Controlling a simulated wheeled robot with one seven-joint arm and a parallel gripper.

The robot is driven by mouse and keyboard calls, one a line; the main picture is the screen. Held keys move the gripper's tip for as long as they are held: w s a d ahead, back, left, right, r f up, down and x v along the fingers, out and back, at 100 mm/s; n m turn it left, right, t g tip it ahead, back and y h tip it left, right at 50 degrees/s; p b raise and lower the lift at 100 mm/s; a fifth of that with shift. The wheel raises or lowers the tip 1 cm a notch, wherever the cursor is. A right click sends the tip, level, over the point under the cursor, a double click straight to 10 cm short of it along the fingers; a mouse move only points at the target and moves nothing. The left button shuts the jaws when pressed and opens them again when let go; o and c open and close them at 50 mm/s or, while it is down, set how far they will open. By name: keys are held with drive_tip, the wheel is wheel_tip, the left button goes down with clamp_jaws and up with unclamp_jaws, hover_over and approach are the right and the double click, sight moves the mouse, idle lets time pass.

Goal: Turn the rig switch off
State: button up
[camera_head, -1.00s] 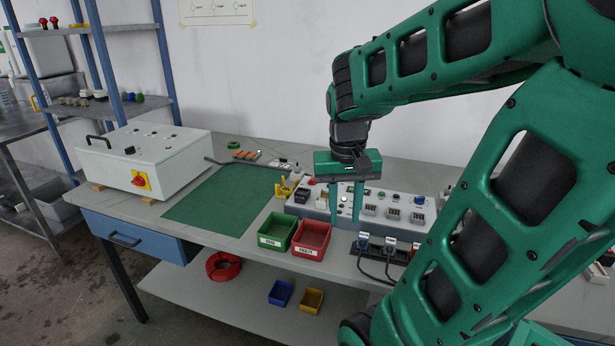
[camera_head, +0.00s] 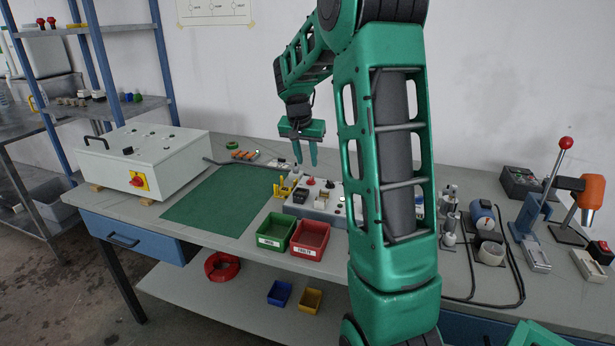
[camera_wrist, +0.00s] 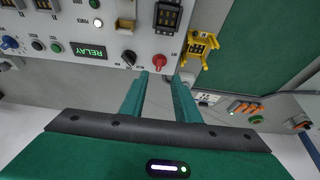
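My gripper (camera_head: 306,164) is open and empty above the back of the table. In the wrist view its two green fingers (camera_wrist: 160,76) show a gap, with tips just short of the edge of a grey control panel (camera_wrist: 85,50). A black rotary knob (camera_wrist: 128,58) and a red knob (camera_wrist: 159,62) sit by that edge; the red knob is nearest the fingertips, apparently not touched. The panel also shows in the head view (camera_head: 299,210), partly hidden by my arm. A grey box (camera_head: 175,158) at left carries a red-and-yellow rotary switch (camera_head: 138,181). No readable label marks the rig switch.
A yellow rack (camera_wrist: 199,47) stands beside the panel. Orange parts (camera_head: 241,155) and a lit green lamp (camera_head: 257,152) are at the back. Green (camera_head: 272,241) and red (camera_head: 310,250) bins stand in front. The green mat (camera_head: 215,205) is clear.

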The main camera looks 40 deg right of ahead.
sight(310, 178)
drive_tip(key=x, duration=0.8)
drive_tip(key=shift+f, duration=0.3)
clamp_jaws()
